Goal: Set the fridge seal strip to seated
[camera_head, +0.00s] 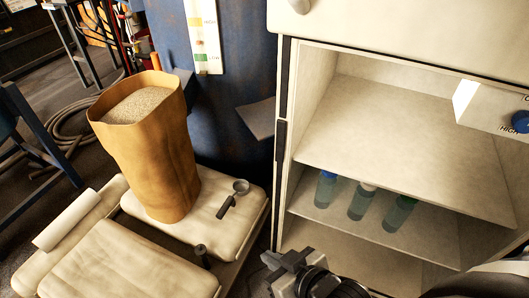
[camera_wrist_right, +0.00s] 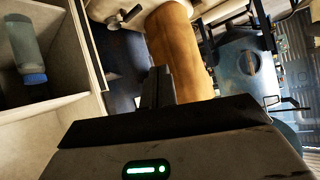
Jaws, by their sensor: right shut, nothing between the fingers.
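The fridge (camera_head: 400,105) stands open at the right of the head view, its shelves showing. The dark seal strip (camera_head: 280,148) runs up the left front edge of its opening. A lower length of the strip stands slightly out of line with the length above it. My right gripper (camera_head: 283,262) is low at the bottom of the head view, below the strip and apart from it. In the wrist view its dark fingers (camera_wrist_right: 157,86) are together, with nothing between them. My left gripper is not in view.
Several bottles (camera_head: 362,200) stand on a fridge shelf. A white box with a blue dial (camera_head: 520,122) is inside at right. An open brown bag of grit (camera_head: 150,150) and a scoop (camera_head: 232,198) rest on pale sacks (camera_head: 130,265) left of the fridge.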

